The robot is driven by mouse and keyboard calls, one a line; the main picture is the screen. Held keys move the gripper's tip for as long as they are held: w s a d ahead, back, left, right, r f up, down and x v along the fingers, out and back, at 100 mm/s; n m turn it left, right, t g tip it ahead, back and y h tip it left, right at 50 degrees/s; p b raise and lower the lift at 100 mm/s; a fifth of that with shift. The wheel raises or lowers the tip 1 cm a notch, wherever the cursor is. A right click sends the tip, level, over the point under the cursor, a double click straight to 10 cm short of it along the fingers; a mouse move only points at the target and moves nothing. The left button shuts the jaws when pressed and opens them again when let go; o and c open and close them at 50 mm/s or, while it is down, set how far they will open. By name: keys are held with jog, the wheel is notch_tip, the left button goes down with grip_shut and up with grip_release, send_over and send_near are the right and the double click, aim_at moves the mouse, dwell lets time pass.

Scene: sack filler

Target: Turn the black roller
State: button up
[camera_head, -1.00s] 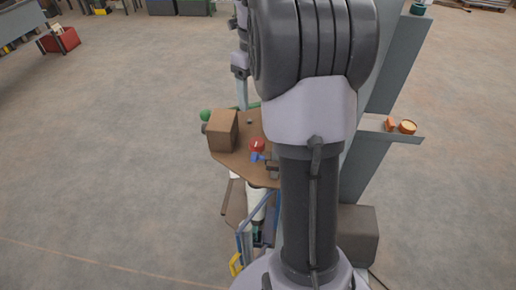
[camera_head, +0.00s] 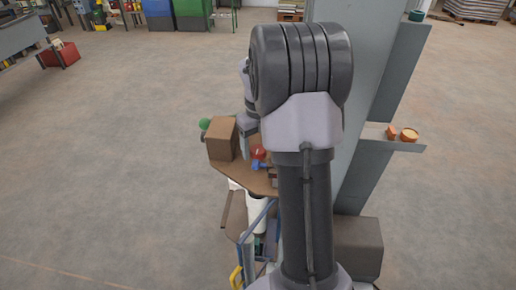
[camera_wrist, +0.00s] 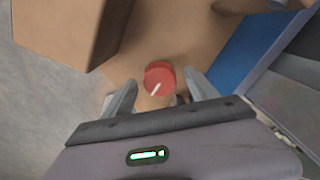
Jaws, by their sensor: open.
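I cannot clearly make out a black roller in either view. A small dark part sits beside a green ball (camera_head: 205,123) at the left of the brown machine top (camera_head: 232,168), too small to identify. A round red knob (camera_wrist: 158,78) with a white line shows in the wrist view. It also shows in the head view (camera_head: 258,151), with a blue part below it. My gripper (camera_wrist: 160,80) is open, its two fingers on either side of the knob in the picture. I cannot tell whether they touch it. My arm hides part of the machine in the head view.
A brown box (camera_head: 222,138) stands on the machine top, close by my gripper. A tall grey column (camera_head: 375,95) with a side shelf (camera_head: 385,147) holding orange items (camera_head: 409,134) stands at the right.

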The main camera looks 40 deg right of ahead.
jog(key=shift+f, duration=0.1)
jog(key=c, duration=1.4)
jog(key=shift+o, duration=0.2)
jog(key=shift+n, duration=0.3)
jog(key=n, duration=0.6)
jog(key=shift+n, duration=0.4)
jog(key=n, duration=0.4)
jog(key=shift+p, duration=0.3)
jog(key=shift+n, duration=1.7)
jog(key=shift+n+p, duration=0.3)
